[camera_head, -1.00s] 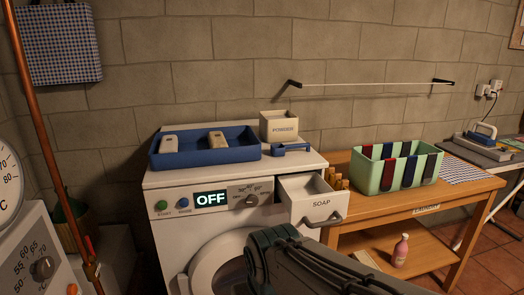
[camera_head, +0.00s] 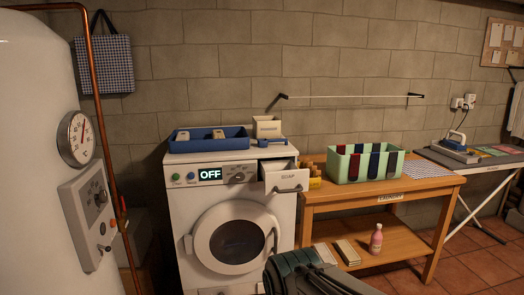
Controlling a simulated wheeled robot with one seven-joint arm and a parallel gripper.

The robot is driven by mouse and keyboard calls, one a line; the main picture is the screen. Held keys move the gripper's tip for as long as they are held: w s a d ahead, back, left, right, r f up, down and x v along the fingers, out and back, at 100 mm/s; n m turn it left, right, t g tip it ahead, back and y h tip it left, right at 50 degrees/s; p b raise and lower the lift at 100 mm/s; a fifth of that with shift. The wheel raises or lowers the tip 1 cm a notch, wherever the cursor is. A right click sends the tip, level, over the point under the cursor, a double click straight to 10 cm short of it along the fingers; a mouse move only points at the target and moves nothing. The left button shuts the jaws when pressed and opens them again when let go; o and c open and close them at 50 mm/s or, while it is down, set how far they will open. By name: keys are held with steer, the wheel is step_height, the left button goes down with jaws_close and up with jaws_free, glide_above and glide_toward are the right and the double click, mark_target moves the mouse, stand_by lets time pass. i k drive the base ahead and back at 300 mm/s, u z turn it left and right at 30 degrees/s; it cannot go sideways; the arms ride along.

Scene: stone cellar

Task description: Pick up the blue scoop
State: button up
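The blue scoop (camera_head: 272,142) lies on top of the white washing machine (camera_head: 180,225), at the right of the top. It is just right of the blue tray (camera_head: 220,146) and in front of the powder box (camera_head: 267,127). It is small in the view, and its handle is hard to make out. A dark part of my arm shows at the bottom edge, in front of the machine and well below the scoop. My gripper's fingers are not in view.
The soap drawer (camera_head: 286,188) stands pulled out below the scoop. Right of it is a wooden table (camera_head: 315,197) with a green sock bin (camera_head: 340,168). A white boiler (camera_head: 35,130) stands close at the left. An ironing board (camera_head: 490,164) is at the far right.

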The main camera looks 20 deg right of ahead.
mark_target(262, 142)
steer(key=z, duration=1)
steer(key=i, duration=1.5)
steer(key=u, duration=0.7)
